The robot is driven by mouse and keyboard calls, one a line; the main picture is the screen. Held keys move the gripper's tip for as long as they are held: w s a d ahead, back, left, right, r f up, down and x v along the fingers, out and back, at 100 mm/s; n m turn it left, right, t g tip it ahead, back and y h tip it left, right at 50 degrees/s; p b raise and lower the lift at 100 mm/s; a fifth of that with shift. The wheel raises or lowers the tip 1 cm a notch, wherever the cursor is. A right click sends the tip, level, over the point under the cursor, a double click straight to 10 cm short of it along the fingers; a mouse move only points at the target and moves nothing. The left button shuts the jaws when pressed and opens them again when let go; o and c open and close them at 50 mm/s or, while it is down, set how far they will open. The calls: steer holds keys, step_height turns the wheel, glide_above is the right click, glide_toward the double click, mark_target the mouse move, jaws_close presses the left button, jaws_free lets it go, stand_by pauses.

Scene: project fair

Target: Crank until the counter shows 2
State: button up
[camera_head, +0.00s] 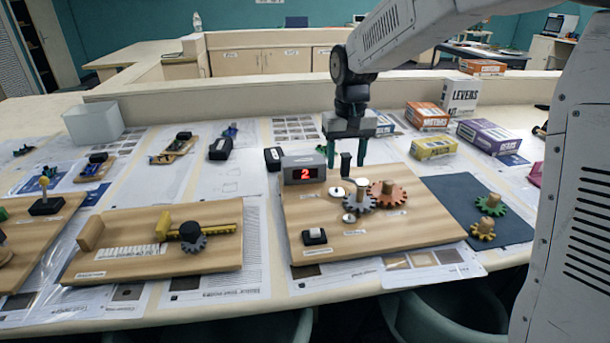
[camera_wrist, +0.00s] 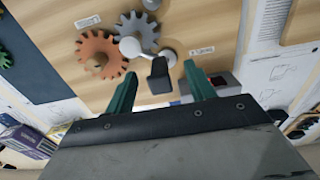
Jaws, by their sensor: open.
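The counter (camera_head: 303,170) is a grey box at the back left of a wooden board (camera_head: 420,236), and its red display reads 2. The crank handle (camera_head: 346,164) is a black upright grip behind the grey gear (camera_head: 359,197). In the wrist view the black handle (camera_wrist: 160,75) sits at the end of a metal arm beside the grey gear (camera_wrist: 138,32). My gripper (camera_head: 345,158) is above the handle with its green fingers apart. In the wrist view the gripper (camera_wrist: 160,84) has one finger on each side of the handle, with gaps on both sides. Contact does not show.
An orange-brown gear (camera_head: 387,194) meshes with the grey gear. A black push button (camera_head: 314,236) stands at the board's front left. Another board with a yellow rack (camera_head: 215,231) lies to the left. Loose gears on a dark mat (camera_head: 463,199) and several kit boxes (camera_head: 489,135) are to the right.

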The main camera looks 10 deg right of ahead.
steer(key=shift+r, duration=2.8)
steer(key=s+d, duration=0.3)
steer(key=s, duration=1.3)
steer(key=s+d+f+t, duration=0.1)
steer(key=s+d, duration=0.2)
steer(key=s, duration=1.4)
steer(key=shift+s+d, duration=0.15)
steer(key=shift+s, duration=0.05)
